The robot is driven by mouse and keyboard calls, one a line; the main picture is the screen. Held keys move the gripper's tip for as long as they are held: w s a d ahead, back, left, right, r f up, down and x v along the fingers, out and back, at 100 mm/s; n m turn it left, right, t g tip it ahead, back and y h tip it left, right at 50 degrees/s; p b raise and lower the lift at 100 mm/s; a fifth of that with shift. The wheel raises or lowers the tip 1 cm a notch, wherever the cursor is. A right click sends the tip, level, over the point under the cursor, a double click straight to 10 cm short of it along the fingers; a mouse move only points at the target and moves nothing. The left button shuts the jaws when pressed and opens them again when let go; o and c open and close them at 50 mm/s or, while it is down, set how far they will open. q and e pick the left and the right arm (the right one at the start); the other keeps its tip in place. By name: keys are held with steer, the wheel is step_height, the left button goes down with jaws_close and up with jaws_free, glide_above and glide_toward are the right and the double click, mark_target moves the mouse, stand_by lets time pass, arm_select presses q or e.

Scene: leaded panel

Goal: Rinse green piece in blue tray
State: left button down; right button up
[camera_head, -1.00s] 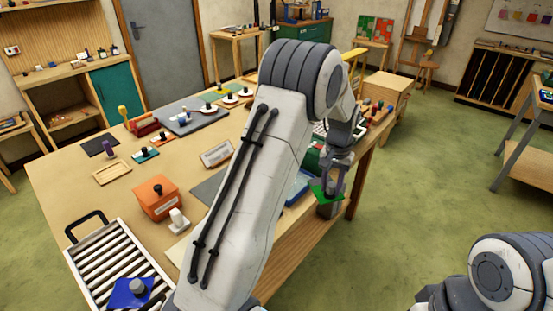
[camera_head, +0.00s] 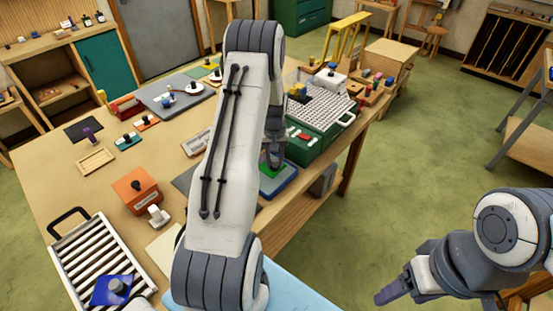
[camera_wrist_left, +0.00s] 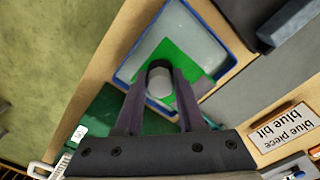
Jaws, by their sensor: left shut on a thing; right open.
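The green piece (camera_head: 270,166) is a flat green plate with a pale grey knob, seen in the wrist view (camera_wrist_left: 187,62). My left gripper (camera_head: 272,160) is shut on this knob, one finger on each side, as the left wrist view shows (camera_wrist_left: 160,78). The blue tray (camera_head: 284,184) has a blue rim and a pale grey inside (camera_wrist_left: 205,45). The green piece lies within the tray's outline; I cannot tell how deep it sits. My left arm hides part of the tray in the head view. My right gripper (camera_head: 392,292) is open and empty over the floor, away from the table.
A green box with a grey studded top (camera_head: 318,112) stands just behind the tray. A label card (camera_wrist_left: 285,128) lies beside the tray. An orange box (camera_head: 136,190) and a slatted rack with a blue piece (camera_head: 112,290) are on the left. The table's right edge is close to the tray.

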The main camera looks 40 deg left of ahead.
mark_target(275, 169)
arm_select(q)
steer(key=shift+s+d+f+b, duration=0.1)
steer(key=shift+d+f+b, duration=0.05)
steer(key=shift+f+b, duration=1.8)
steer(key=shift+f, duration=0.7)
steer(key=shift+f, duration=0.3)
steer(key=shift+w+b, duration=0.3)
steer(key=shift+w, duration=0.1)
steer(key=shift+s, duration=0.8)
steer(key=shift+w, duration=0.4)
steer(key=shift+r, duration=0.1)
stand_by(1.1)
steer(key=shift+r+p, duration=1.7)
steer(key=shift+r, duration=0.75)
steer(key=shift+r, duration=0.1)
